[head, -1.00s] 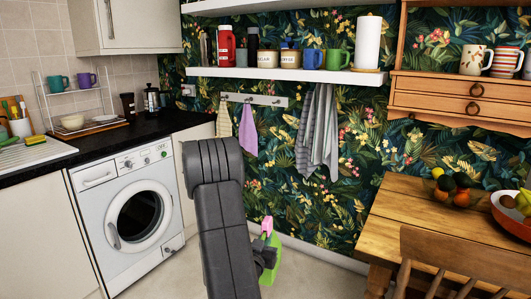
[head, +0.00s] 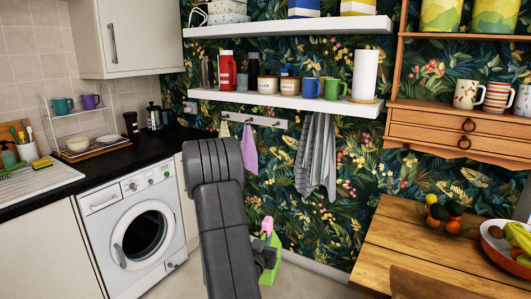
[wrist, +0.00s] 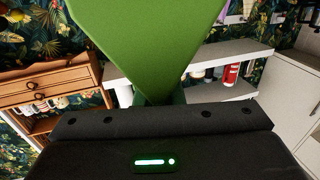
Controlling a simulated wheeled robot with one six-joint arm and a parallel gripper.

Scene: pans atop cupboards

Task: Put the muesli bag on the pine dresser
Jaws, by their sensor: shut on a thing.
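My gripper (head: 265,257) is shut on a green thing with a pink top, which I take to be the muesli bag (head: 273,274). My arm hides part of it in the head view, and no label shows. In the wrist view its plain green side (wrist: 150,40) fills the top middle, and my fingertips are hidden. The pine dresser (head: 440,118) hangs on the wall at the right, apart from the bag and higher. It has two drawers, with several mugs on the shelf above them. Its drawers also show in the wrist view (wrist: 40,84).
A wooden table (head: 400,237) with loose fruit and a red bowl (head: 497,250) stands below the dresser, a chair (head: 430,287) at its front. White wall shelves (head: 290,97) hold a red flask, canisters and a paper roll. A washing machine (head: 135,225) is at left.

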